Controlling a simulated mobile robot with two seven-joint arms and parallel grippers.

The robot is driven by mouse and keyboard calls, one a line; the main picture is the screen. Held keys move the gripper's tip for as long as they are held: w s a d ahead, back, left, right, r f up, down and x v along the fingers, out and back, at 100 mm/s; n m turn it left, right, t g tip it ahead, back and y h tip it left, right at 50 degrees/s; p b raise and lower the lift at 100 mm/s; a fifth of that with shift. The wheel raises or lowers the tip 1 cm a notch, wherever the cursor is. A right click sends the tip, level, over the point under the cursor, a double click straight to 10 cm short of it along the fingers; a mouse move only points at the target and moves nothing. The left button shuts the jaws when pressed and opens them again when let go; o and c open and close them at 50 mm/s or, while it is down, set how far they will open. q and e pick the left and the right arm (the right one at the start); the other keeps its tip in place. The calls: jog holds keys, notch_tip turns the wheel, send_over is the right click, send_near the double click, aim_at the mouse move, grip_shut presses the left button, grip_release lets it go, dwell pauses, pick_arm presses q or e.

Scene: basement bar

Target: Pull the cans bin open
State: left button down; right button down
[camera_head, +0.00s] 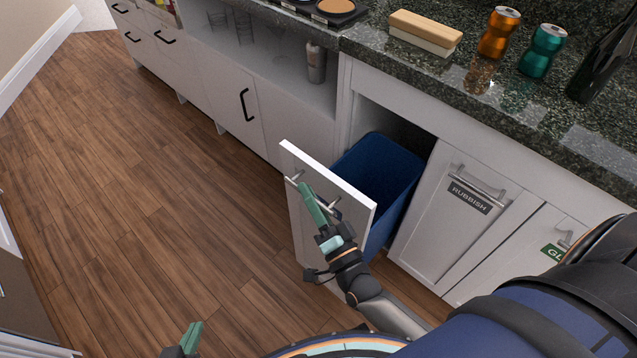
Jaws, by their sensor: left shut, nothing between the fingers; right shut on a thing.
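A white pull-out front panel (328,178) stands well out from the cabinet, with a blue bin (371,162) behind it. The bin's open top shows, and part of its side. Any label on this panel is hidden, so I cannot read which bin it is. My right gripper (308,194) is shut on the metal bar handle (293,178) of this panel. My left gripper (188,342) is shut and empty at the bottom edge, low over the floor and away from the cabinet. Only its tip shows.
The RUBBISH front (440,231) and a green-labelled front (522,266) are closed to the right. An orange can (498,34), a teal can (541,52), a dark bottle (606,62) and a wooden-topped block (425,30) stand on the granite counter. The wood floor (150,190) at left is clear.

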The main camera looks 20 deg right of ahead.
pick_arm(q)
jog(key=shift+s+a+r, duration=0.1)
jog(key=shift+a, duration=0.2)
pick_arm(e)
jog(key=shift+s+a, duration=0.25)
jog(key=shift+a, duration=0.4)
jog(key=c, duration=0.9)
grip_release()
